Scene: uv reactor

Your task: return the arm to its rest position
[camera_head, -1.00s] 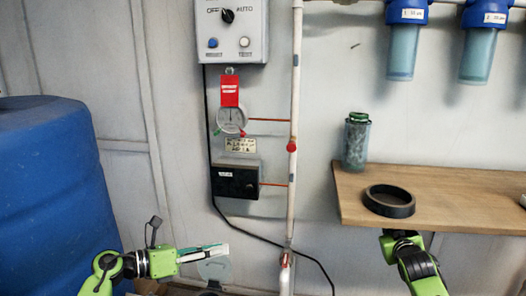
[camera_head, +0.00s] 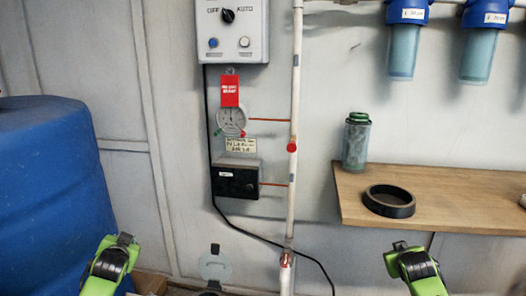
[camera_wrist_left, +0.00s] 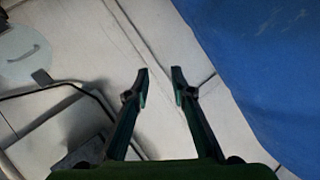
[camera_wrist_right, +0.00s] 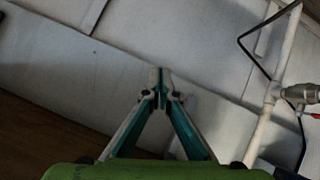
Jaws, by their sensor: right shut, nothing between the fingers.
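My left arm (camera_head: 108,266) shows as a green link at the lower left of the head view, in front of the blue barrel; its fingers are out of sight there. In the left wrist view my left gripper (camera_wrist_left: 160,86) has its two fingertips apart with nothing between them. My right arm (camera_head: 415,268) shows at the lower right of the head view, below the wooden shelf; its fingers are hidden there. In the right wrist view my right gripper (camera_wrist_right: 161,80) has its fingertips together and holds nothing.
The blue barrel (camera_head: 50,190) stands at the left. The wooden shelf (camera_head: 460,210) bears a dark ring (camera_head: 388,201) and a green-capped clear canister (camera_head: 356,143). A white pipe (camera_head: 294,100) runs down beside the control box (camera_head: 232,30). Blue-headed filters (camera_head: 404,40) hang above.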

